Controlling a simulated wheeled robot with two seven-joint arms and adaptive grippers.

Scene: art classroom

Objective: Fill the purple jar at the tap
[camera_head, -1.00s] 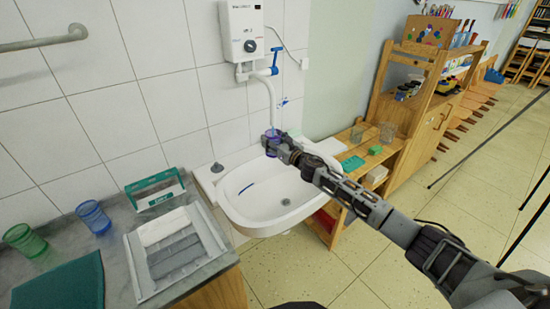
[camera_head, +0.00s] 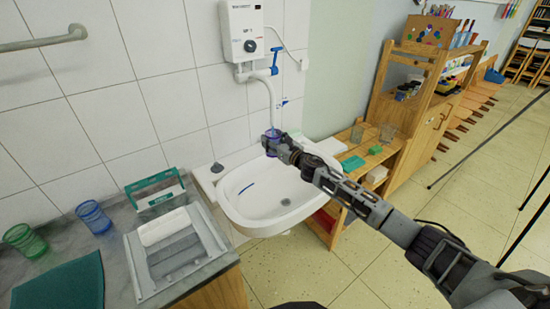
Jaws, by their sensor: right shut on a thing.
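The purple jar (camera_head: 271,134) is small in the camera_head view, under the end of the white spout pipe (camera_head: 271,103) and above the back of the sink. My right gripper (camera_head: 272,141) is shut on the jar; its fingers and wrist hide part of it. The white heater (camera_head: 243,30) with a blue tap lever (camera_head: 275,62) is on the tiled wall above. I cannot tell whether water runs or is in the jar. My left gripper is not in view.
A grey counter (camera_head: 115,262) at the left holds a green jar (camera_head: 25,240), a blue jar (camera_head: 93,217), a green-white caddy (camera_head: 155,193) and a tray (camera_head: 141,279). A wooden shelf (camera_head: 388,157) with clear glasses stands right of the sink.

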